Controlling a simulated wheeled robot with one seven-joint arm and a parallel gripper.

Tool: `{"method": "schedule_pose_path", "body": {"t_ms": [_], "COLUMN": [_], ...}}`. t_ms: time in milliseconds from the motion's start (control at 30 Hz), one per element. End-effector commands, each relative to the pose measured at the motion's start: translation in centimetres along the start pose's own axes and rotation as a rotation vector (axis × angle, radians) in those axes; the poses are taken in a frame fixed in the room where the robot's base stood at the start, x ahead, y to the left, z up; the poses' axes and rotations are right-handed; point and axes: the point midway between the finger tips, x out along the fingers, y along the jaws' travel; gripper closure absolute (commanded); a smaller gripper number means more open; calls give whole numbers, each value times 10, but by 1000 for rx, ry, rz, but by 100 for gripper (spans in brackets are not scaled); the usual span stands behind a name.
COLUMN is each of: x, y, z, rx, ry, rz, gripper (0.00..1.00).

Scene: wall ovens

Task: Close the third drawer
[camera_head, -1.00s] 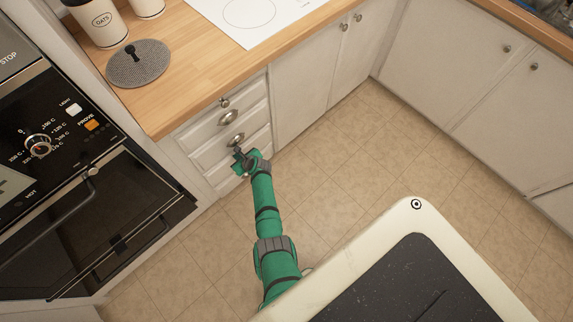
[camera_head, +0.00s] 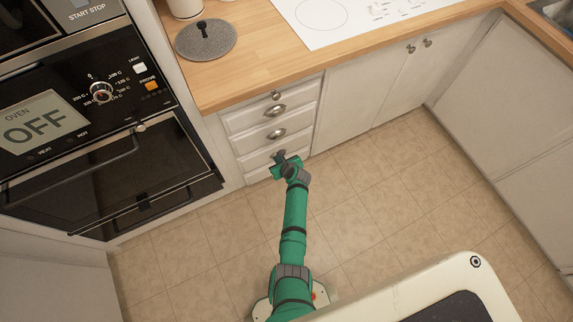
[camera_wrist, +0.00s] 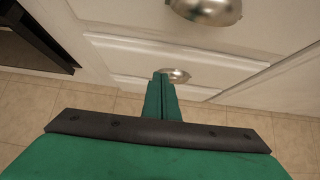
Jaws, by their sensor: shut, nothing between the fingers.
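A white drawer stack (camera_head: 245,145) stands under the wooden counter, right of the oven. In the head view the fronts look about flush; a small gap cannot be ruled out. My green gripper (camera_head: 281,160) is shut and empty in front of the lower drawers. In the wrist view its fingertips (camera_wrist: 163,76) overlap the lower cup handle (camera_wrist: 177,75); contact cannot be told. A nearer cup handle (camera_wrist: 208,10) sits above.
The black oven (camera_head: 110,165) is at left, its display reading OFF. White cupboards (camera_head: 370,95) stand right of the drawers, with more along the right. The tiled floor (camera_head: 390,200) is clear.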

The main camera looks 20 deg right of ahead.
Motion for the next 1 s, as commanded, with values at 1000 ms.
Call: {"method": "schedule_pose_path", "body": {"t_ms": [1000], "x": [-77], "y": [-1], "z": [-11], "rx": [-41], "ry": [6], "rz": [-15], "gripper": [100]}}
